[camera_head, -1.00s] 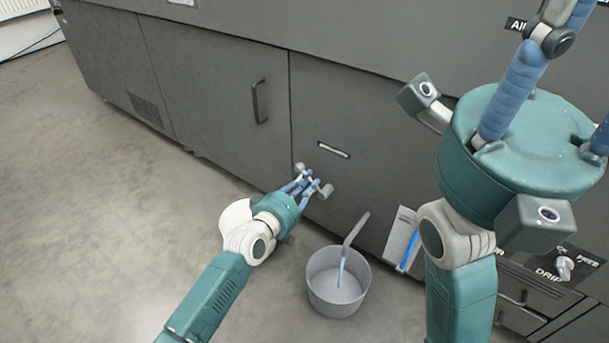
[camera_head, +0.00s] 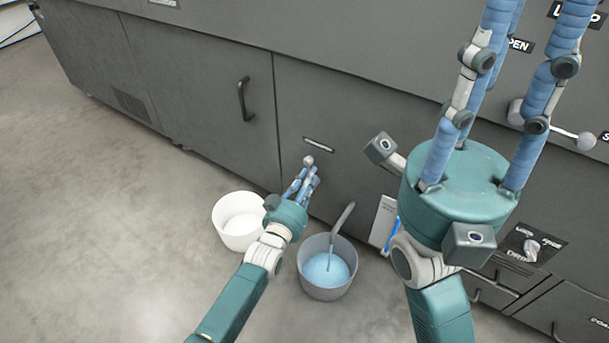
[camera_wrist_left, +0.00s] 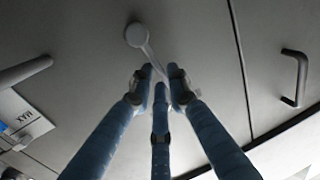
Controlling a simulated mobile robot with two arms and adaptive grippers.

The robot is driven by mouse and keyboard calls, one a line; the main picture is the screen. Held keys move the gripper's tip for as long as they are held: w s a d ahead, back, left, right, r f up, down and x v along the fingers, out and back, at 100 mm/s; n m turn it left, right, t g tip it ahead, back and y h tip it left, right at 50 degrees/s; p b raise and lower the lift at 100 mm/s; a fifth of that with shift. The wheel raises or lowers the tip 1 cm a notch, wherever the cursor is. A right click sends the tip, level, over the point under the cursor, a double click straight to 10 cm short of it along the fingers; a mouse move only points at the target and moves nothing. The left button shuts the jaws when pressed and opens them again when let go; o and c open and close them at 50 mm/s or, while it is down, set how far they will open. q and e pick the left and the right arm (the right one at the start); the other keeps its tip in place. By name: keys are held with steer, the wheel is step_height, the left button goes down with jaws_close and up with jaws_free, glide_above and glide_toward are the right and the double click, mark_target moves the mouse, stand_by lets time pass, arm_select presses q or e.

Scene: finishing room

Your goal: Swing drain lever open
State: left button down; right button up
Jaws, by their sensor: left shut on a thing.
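The drain lever shows as a grey arm with a round knob (camera_head: 308,161) on the dark cabinet front. It also shows in the left wrist view (camera_wrist_left: 137,35), its shaft running down between my fingers. My left gripper (camera_head: 304,181) is shut on the lever shaft below the knob. A bent grey drain pipe (camera_head: 342,222) is right of it, with a blue stream falling into a grey bucket (camera_head: 303,281) that holds blue liquid. My right gripper (camera_head: 535,22) is close to the head camera, its fingers spread and empty, tips cut off by the frame.
A white bucket (camera_head: 221,233) stands on the floor left of the grey one. A dark door handle (camera_head: 244,99) and a slot plate (camera_head: 318,144) are near the lever. A level label (camera_head: 383,222) is right of the pipe. Another ball-ended lever (camera_head: 586,141) is behind my right gripper.

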arm_select(q)
steer(key=shift+s+d+f+m, duration=0.15)
steer(key=shift+d+m, duration=0.05)
steer(key=shift+m, duration=0.2)
stand_by(0.3)
steer(key=c, duration=1.6)
jaws_free()
steer(key=shift+c, duration=0.2)
steer(key=v, duration=1.2)
